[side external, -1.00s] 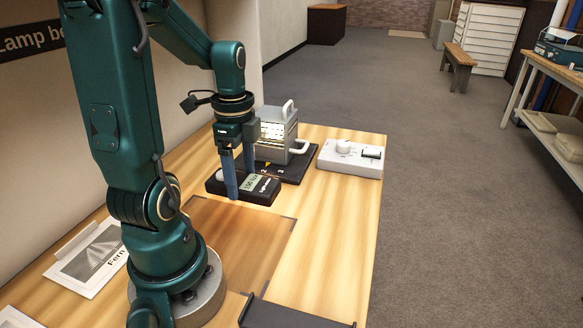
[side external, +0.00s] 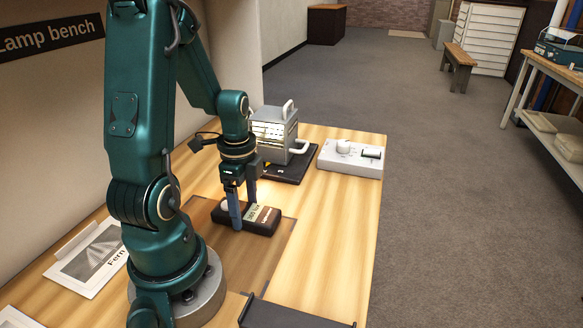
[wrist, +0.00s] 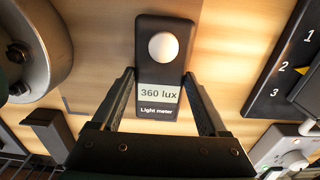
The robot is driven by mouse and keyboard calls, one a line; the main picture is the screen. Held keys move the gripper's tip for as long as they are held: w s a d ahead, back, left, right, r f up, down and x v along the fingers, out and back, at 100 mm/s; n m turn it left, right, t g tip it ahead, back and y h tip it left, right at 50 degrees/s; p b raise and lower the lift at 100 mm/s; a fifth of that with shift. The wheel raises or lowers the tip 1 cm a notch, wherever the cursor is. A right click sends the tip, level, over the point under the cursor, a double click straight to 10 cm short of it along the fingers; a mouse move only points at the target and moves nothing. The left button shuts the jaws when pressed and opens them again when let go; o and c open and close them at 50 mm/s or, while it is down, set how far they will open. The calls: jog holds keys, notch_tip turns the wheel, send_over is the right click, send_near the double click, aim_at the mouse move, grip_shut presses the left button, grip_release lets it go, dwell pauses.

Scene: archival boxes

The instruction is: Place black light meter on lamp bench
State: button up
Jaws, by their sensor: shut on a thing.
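The black light meter (side external: 266,222) has a white dome and a pale display; in the wrist view the meter (wrist: 160,110) reads "360 lux". My gripper (side external: 244,212) is shut on its sides, one blue finger on the near side and the other partly hidden behind. In the wrist view my gripper (wrist: 160,80) has a finger along each long side of the meter. The meter is held level over the wooden lamp bench (side external: 340,235), above the far part of a darker brown square (side external: 262,265). I cannot tell whether it touches the surface.
A grey lamp box with handles (side external: 276,130) stands on a black numbered base (side external: 296,170) behind the meter. A white control box (side external: 350,158) is to its right. A printed sheet (side external: 88,260) lies at left and a dark tray (side external: 290,314) at the front edge. The bench's right side is clear.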

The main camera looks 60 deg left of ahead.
aim_at(245, 210)
jog(key=shift+f, duration=0.1)
jog(key=o, duration=1.4)
notch_tip(245, 210, up, 11)
jog(key=shift+w+d+r+n+t, duration=0.1)
jog(key=shift+d+r+n+t, duration=0.5)
jog(key=shift+d+n+t, duration=1.35)
jog(key=shift+d+r+n+g, duration=0.1)
jog(key=shift+d+r+n, duration=0.75)
jog(key=shift+d, duration=2.35)
jog(key=shift+w+d+r+n+t, duration=0.1)
jog(key=shift+d+r+n+t, duration=0.3)
jog(key=shift+d+n+t, duration=1.15)
jog(key=shift+d+g, duration=0.6)
jog(key=shift+d, duration=0.45)
